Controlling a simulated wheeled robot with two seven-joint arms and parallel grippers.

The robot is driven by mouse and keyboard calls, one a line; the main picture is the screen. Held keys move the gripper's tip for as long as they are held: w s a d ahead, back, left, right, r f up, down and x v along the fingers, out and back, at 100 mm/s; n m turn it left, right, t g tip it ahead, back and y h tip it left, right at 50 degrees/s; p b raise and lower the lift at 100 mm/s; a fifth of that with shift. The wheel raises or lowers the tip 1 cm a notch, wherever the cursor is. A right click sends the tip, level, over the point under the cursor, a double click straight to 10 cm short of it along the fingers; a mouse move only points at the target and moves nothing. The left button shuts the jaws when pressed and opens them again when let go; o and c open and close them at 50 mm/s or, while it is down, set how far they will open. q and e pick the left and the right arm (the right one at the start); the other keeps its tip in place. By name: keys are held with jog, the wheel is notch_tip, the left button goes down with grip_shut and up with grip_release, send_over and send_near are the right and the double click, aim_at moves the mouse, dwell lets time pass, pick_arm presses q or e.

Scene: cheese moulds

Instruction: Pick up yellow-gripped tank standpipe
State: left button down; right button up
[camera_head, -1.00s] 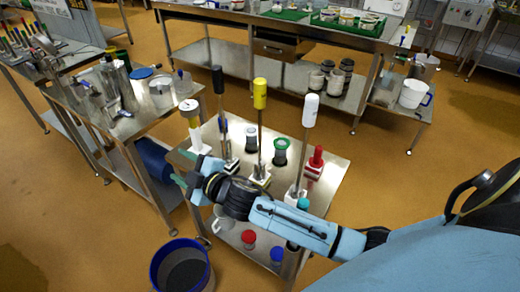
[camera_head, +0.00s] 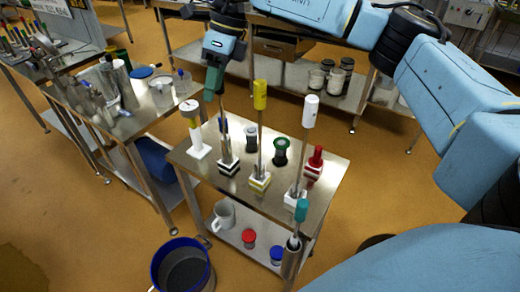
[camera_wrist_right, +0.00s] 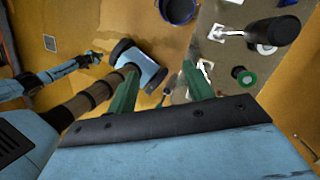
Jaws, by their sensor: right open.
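A white-gripped standpipe (camera_head: 311,111) and a red-handled tool (camera_head: 315,163) stand right of the yellow one. A teal-gripped pipe (camera_head: 301,211) stands at the trolley's near end. A blue-rimmed bucket (camera_head: 183,268) is on the floor.

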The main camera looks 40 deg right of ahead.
aim_at(262, 82)
jog(key=d+r+h, duration=0.1)
jog(key=d, duration=0.2)
jog(key=d+r+m+h, duration=0.1)
jog(key=d+r, duration=0.1)
jog(key=d, duration=0.2)
jog(key=s+d+r+h, duration=0.1)
jog(key=d+r, duration=0.1)
jog(key=d, duration=0.1)
jog(key=shift+d+h, duration=0.3)
jog(key=shift+h, duration=0.1)
jog(key=shift+s+d+f+m, duration=0.15)
jog(key=shift+d+m, duration=0.15)
notch_tip(262, 82, down, 8)
jog(key=shift+r, duration=0.25)
jog(key=shift+w+a+f+p, duration=0.1)
jog(key=shift+w+f+p, duration=0.15)
jog(key=shift+f, duration=1.1)
jog(key=shift+w+f+p, duration=0.15)
jog(key=shift+f+p, duration=0.1)
jog(key=shift+f, duration=1.1)
jog(key=shift+c, duration=0.3)
grip_shut()
